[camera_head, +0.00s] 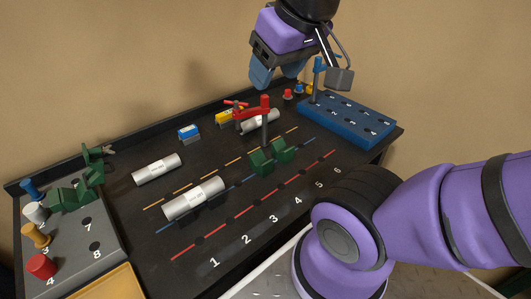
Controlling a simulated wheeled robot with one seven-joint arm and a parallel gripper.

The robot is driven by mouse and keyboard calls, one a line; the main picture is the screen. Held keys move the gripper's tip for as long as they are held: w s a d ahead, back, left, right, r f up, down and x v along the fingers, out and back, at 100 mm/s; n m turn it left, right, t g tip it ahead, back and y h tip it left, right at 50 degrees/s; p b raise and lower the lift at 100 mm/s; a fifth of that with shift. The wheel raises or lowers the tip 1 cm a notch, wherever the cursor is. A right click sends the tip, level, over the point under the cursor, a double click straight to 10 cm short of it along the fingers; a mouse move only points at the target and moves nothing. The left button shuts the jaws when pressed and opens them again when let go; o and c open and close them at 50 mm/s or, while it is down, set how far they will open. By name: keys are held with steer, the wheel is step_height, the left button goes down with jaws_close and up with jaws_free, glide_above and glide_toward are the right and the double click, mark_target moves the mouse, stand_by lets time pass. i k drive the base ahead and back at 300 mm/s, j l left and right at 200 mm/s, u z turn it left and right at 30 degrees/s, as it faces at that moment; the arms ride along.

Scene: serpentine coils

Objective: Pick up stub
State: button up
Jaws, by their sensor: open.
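Three silver cylinders with white labels lie on the dark table; the labels are too small to read, so I cannot tell which is the stub. One cylinder (157,170) lies at the left back. A longer one (194,199) lies in front of it, across the coloured lines. My gripper (277,77) with blue fingers is open and empty. It hangs above the back of the table, over the third cylinder's area, apart from everything.
The red-topped post clamp (264,109) and green V-blocks (272,157) stand mid-table. A blue numbered block (350,118) with a blue post is at the right. A grey rack (105,252) with coloured pegs is at the left. Blue and yellow small blocks (188,132) sit at the back.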

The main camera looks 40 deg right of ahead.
mark_target(180, 205)
steer(key=j, duration=0.45)
steer(key=k+j, duration=0.15)
steer(key=j, duration=0.75)
steer(key=k+z, duration=0.05)
